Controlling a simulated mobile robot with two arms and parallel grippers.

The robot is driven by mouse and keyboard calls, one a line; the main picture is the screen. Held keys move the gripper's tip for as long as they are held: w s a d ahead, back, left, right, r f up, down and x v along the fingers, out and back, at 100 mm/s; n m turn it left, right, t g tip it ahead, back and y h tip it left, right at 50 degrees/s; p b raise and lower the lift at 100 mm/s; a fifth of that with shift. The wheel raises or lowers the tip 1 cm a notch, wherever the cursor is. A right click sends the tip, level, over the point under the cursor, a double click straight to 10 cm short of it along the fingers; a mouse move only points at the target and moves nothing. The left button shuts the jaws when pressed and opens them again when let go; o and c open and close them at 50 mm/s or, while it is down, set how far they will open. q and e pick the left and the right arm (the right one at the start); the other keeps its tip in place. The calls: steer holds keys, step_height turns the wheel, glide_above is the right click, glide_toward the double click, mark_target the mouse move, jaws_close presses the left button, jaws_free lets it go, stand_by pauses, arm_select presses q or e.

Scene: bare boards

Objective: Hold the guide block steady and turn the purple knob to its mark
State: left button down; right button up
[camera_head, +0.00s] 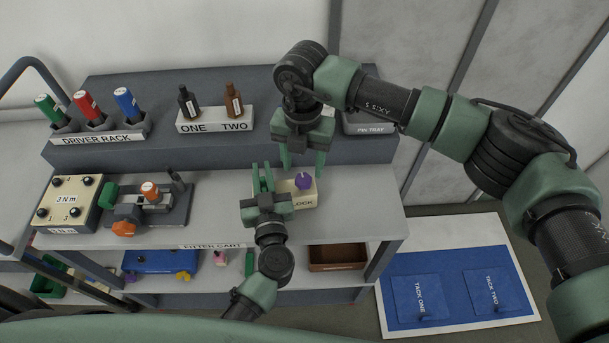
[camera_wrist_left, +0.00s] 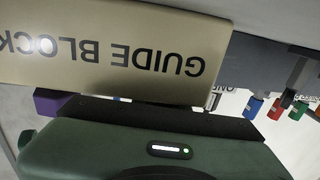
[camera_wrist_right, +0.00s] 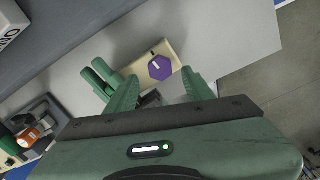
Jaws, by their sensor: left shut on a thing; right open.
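The cream guide block (camera_head: 310,198) stands on the cart's worktop near its right end. Its lettering fills the upper left of the left wrist view (camera_wrist_left: 110,50). A purple hexagonal knob (camera_head: 303,181) sits on top of the block; the right wrist view shows it from above (camera_wrist_right: 160,68). My left gripper (camera_head: 263,172) is shut on the block's left end. My right gripper (camera_head: 302,164) points down above the knob, open, with a finger on either side of it (camera_wrist_right: 160,80) and gaps to both. I cannot clearly make out the block's mark.
On the raised shelf behind are a driver rack (camera_head: 98,136), a bottle holder (camera_head: 215,122) and a pin tray (camera_head: 368,128). A torque box (camera_head: 68,203) and a fixture with an orange knob (camera_head: 150,205) stand left. Worktop between fixture and left gripper is clear.

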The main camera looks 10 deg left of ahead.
mark_target(303, 178)
steer(key=shift+r, duration=0.85)
step_height(303, 178, up, 12)
arm_select(q)
steer(key=c, duration=1.3)
jaws_free()
steer(key=shift+c, duration=0.2)
steer(key=shift+s, duration=0.1)
steer(key=v, duration=1.1)
steer(key=shift+s+d, duration=0.25)
steer(key=shift+s, duration=0.1)
